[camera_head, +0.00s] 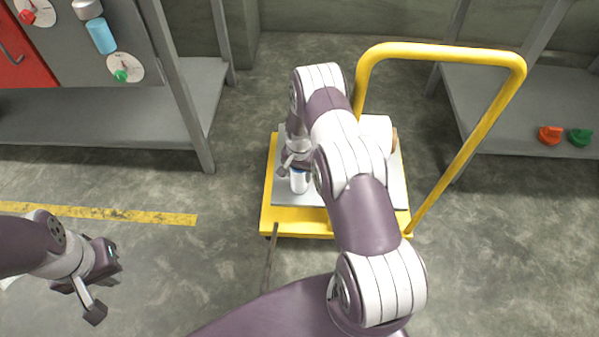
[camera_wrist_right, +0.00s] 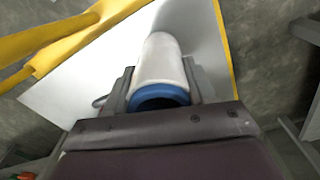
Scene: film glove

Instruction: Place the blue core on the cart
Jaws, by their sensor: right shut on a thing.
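The blue core roll, a white cylinder with a blue end (camera_wrist_right: 160,75), is between the fingers of my right gripper (camera_wrist_right: 158,88) in the right wrist view. In the head view the roll (camera_head: 299,183) shows upright over the cart's grey platform; I cannot tell if it touches it. My right gripper (camera_head: 294,163) is shut on it near its top. The cart (camera_head: 300,222) has a yellow frame and yellow handle. My left gripper (camera_head: 100,291) is empty and apart from the cart at lower left, with its fingers spread.
Another white roll (camera_head: 376,130) with a brown core lies on the cart, partly behind my right arm. The yellow handle (camera_head: 492,112) rises on the cart's right.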

